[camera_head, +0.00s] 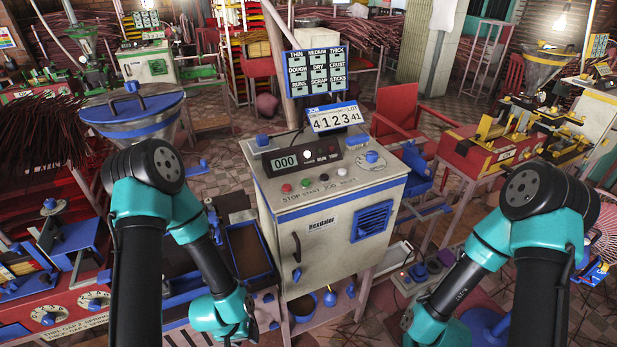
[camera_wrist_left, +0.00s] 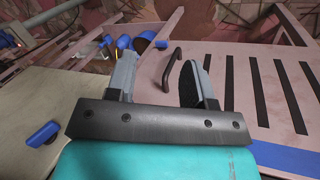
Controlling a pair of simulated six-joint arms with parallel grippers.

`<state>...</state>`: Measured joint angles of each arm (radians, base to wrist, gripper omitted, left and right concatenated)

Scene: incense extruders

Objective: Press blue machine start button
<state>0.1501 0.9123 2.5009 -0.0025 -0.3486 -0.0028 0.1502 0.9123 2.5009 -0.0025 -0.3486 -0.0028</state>
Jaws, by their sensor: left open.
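The grey-and-blue machine (camera_head: 325,225) stands upright in the middle of the head view. Its sloped top panel has a row of small buttons above the words STOP, START, JOG and one more label. The start button (camera_head: 305,182) is a small green button just right of the red stop button (camera_head: 286,187). Nothing covers these buttons. My left gripper (camera_wrist_left: 158,78) is open and empty in the left wrist view, with its two fingers apart. In the head view my left wrist is low, left of the machine's lower front, well below the panel. My right gripper is out of sight.
A black display box (camera_head: 300,158) reading 000 sits behind the buttons. A blue counter (camera_head: 335,118) and a sign board (camera_head: 318,72) stand behind it. A red-framed machine (camera_head: 490,150) is at right. A blue-rimmed hopper (camera_head: 130,108) is at left. Space above the panel is clear.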

